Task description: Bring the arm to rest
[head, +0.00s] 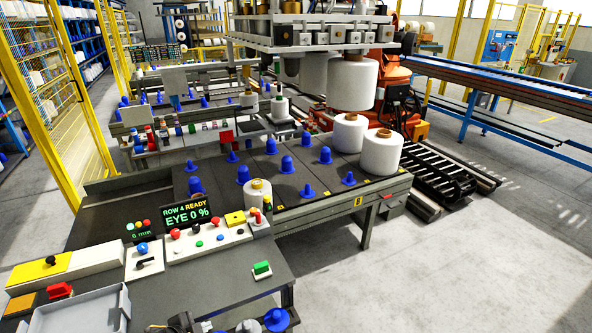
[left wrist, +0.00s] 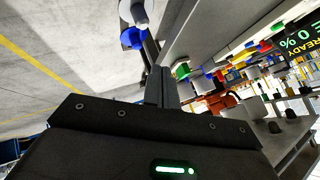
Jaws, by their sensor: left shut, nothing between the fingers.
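My left gripper (head: 188,323) shows only as a small dark part at the bottom edge of the head view. In the left wrist view its two fingers (left wrist: 160,86) are together with nothing between them. A blue cone (head: 276,319) and a white piece (head: 248,326) are at the bottom edge of the head view, to the right of the gripper. A blue piece (left wrist: 132,38) also shows beyond the fingertips in the left wrist view. My right gripper is not in view.
A desk (head: 215,295) with a grey tray (head: 75,310) and a control panel (head: 210,240) lies in front. A screen (head: 188,212) reads "ROW 4 READY, EYE 0 %". Behind is a table with blue cones (head: 287,165) and white bobbins (head: 381,153). Open floor (head: 470,260) lies right.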

